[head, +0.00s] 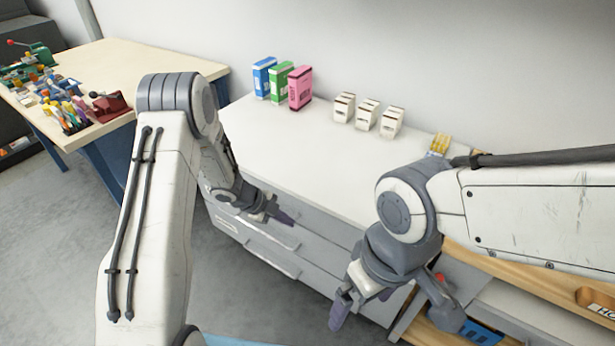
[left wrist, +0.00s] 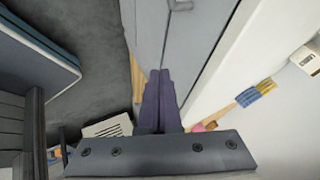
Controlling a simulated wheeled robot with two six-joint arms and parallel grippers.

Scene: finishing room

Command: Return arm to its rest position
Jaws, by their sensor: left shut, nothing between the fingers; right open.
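My left gripper (head: 276,213) is in front of the white cabinet's drawer fronts, its dark purple fingers pointing right and down. In the left wrist view its two fingers (left wrist: 160,80) lie together with nothing between them. My right gripper (head: 395,312) hangs at the lower right of the head view, fingers spread apart and pointing down, with no object seen held in it. It is in front of the cabinet and a wooden-edged shelf. My right forearm hides part of the cabinet top's right end.
The white cabinet (head: 290,135) carries blue (head: 264,78), green (head: 282,82) and pink boxes (head: 300,88), three small cream boxes (head: 367,114) and yellow-tipped brushes (head: 440,144). A wooden workbench (head: 150,66) with several tools stands at left. Grey floor (head: 55,260) is clear.

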